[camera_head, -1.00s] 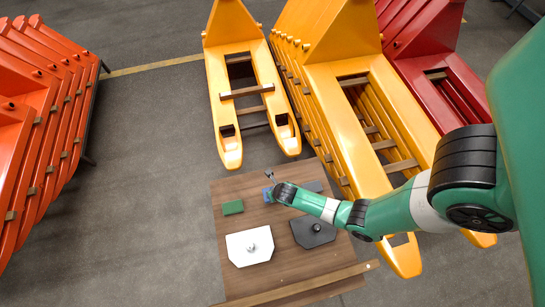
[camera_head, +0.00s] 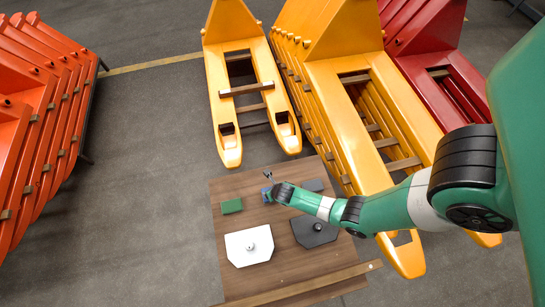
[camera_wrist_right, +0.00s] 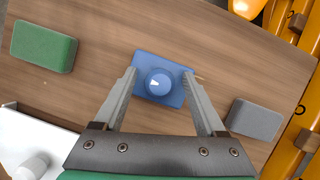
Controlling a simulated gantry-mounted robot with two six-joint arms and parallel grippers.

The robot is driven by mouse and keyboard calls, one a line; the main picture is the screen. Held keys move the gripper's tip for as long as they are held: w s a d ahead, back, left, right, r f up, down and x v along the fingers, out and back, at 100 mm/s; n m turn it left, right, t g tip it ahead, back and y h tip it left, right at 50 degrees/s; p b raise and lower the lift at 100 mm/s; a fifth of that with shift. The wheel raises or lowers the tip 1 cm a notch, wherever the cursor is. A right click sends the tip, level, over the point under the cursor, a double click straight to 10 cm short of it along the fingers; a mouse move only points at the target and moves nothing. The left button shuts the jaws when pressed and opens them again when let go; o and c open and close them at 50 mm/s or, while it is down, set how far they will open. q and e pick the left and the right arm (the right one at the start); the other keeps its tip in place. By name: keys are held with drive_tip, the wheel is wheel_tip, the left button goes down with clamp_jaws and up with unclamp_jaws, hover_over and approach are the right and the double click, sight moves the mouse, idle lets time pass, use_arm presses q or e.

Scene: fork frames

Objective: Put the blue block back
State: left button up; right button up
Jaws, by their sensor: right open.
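The blue block (camera_wrist_right: 146,65), with a round blue knob on top, lies on the brown wooden table top (camera_wrist_right: 105,65) in the right wrist view. In the head view the blue block (camera_head: 266,195) is small and partly hidden by my right arm. My right gripper (camera_wrist_right: 159,75) is open. Its two fingers show on either side of the knob, apart from it, with the left and right ends of the block near the fingertips. How high the fingertips are above the table is hard to tell. My left gripper is in neither view.
On the table a green block (camera_head: 231,206) lies left of the blue one and a grey block (camera_wrist_right: 254,120) right of it. A white knobbed plate (camera_head: 243,257) and a dark knobbed plate (camera_head: 303,240) lie nearer. Yellow pallet trucks (camera_head: 226,135) stand beyond the table.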

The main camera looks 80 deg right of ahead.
drive_tip(key=shift+f+b, duration=0.25)
drive_tip(key=shift+b, duration=0.2)
drive_tip(key=p+v, duration=0.9)
drive_tip(key=v, duration=0.3)
drive_tip(key=shift+w+d, duration=0.1)
drive_tip(key=shift+d, duration=0.05)
drive_tip(key=shift+r, duration=0.1)
